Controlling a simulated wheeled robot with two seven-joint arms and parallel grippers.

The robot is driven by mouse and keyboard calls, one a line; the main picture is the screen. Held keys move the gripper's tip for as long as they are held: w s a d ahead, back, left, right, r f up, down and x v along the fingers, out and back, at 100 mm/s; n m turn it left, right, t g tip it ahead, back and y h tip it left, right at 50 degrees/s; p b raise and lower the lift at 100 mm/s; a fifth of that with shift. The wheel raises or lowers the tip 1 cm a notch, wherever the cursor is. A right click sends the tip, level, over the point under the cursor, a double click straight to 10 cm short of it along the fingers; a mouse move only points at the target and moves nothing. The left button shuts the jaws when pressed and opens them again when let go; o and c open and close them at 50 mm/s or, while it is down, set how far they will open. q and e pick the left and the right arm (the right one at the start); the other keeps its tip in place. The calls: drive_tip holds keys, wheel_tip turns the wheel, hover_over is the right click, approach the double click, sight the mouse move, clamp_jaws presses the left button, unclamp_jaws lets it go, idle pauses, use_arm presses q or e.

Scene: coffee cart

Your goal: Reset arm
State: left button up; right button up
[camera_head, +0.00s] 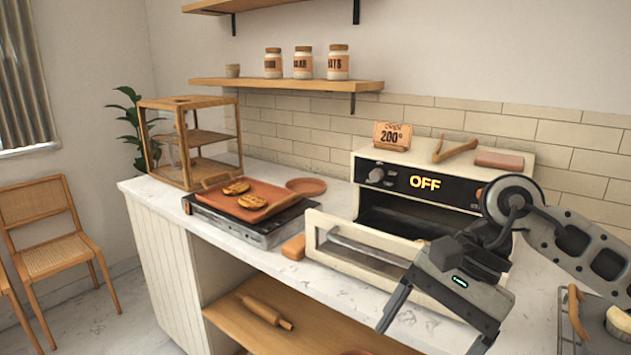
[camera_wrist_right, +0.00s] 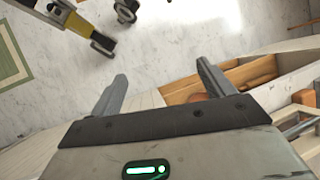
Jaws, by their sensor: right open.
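My right gripper (camera_head: 436,330) comes in from the right in the head view and hangs in front of the counter's front edge, before the oven (camera_head: 437,188). Its two fingers are spread apart with nothing between them. The right wrist view also shows the open fingers (camera_wrist_right: 160,90), with the floor beyond them. The oven door (camera_head: 362,249) is folded down, and the oven display reads "OFF". My left gripper does not show in the head view.
On the counter, a tray (camera_head: 285,196) with two round baked pieces sits on a flat appliance (camera_head: 240,228). A wooden rack (camera_head: 190,183) stands at the back left. A rolling pin (camera_head: 264,312) lies on the lower shelf. Another tray (camera_head: 600,322) is at the right.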

drive_tip(key=s+a+r+m+g+y, duration=0.1)
drive_tip(key=s+a+m+y, duration=0.1)
drive_tip(key=a+m+y, duration=0.35)
drive_tip(key=s+a+r+m+g+y, duration=0.1)
drive_tip(key=s+a+m+y, duration=0.2)
drive_tip(key=a+y, duration=0.4)
drive_tip(key=w+d+f+n+t+h, duration=0.2)
drive_tip(key=d+f+n+t+h, duration=0.15)
drive_tip(key=n+t, duration=0.55)
drive_tip(key=w+d+f+n+t+h, duration=0.25)
drive_tip(key=f+n+t, duration=0.25)
drive_tip(key=n, duration=0.8)
drive_tip(key=w+d+f+n+t+h, duration=0.2)
drive_tip(key=w+f+n+t+h, duration=0.15)
drive_tip(key=n+t, duration=0.6)
drive_tip(key=s+d+f+m+g+h, duration=0.2)
drive_tip(key=s+f+m, duration=0.4)
drive_tip(key=f, duration=0.3)
drive_tip(key=s+d+f+m+g+h, duration=0.3)
drive_tip(key=s+f+g, duration=0.4)
drive_tip(key=f, duration=0.3)
drive_tip(key=d+m, duration=0.1)
drive_tip(key=m, duration=0.1)
drive_tip(key=shift+f+m+h, duration=0.15)
drive_tip(key=shift+m+h, duration=0.15)
drive_tip(key=shift+m, duration=0.1)
